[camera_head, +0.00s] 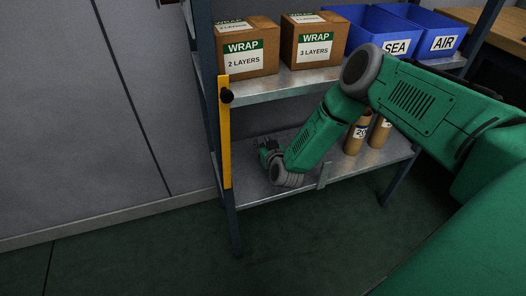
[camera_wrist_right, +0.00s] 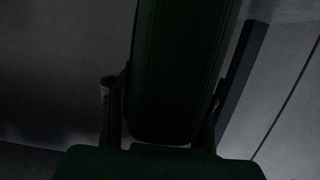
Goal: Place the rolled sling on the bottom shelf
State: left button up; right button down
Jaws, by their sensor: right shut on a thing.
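The metal bottom shelf (camera_head: 338,172) is the lower level of the rack in the head view. My right arm reaches over its left part, and my right gripper (camera_head: 268,150) is low there, small and dark. In the right wrist view my right gripper (camera_wrist_right: 162,95) has a finger on each side of a dark green, ribbed thing (camera_wrist_right: 185,60), which looks like the rolled sling. It is shut on it. The sling cannot be made out clearly in the head view, and whether it touches the shelf cannot be told. My left gripper is not in view.
Two WRAP boxes (camera_head: 246,52) (camera_head: 314,43) and blue bins marked SEA (camera_head: 395,47) and AIR (camera_head: 443,42) stand on the shelf above. Brown tubes (camera_head: 357,137) (camera_head: 379,132) stand at the bottom shelf's right. A yellow strip (camera_head: 225,140) runs along the left front post.

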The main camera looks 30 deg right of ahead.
jog(key=f, duration=0.1)
jog(key=f+b, duration=0.1)
jog(key=f, duration=0.1)
jog(key=shift+d, duration=0.45)
jog(key=c, duration=1.2)
grip_release()
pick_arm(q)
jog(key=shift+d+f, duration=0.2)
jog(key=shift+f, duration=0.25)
pick_arm(e)
jog(key=shift+a+r, duration=0.15)
jog(key=shift+a, duration=0.1)
jog(key=shift+s, duration=0.15)
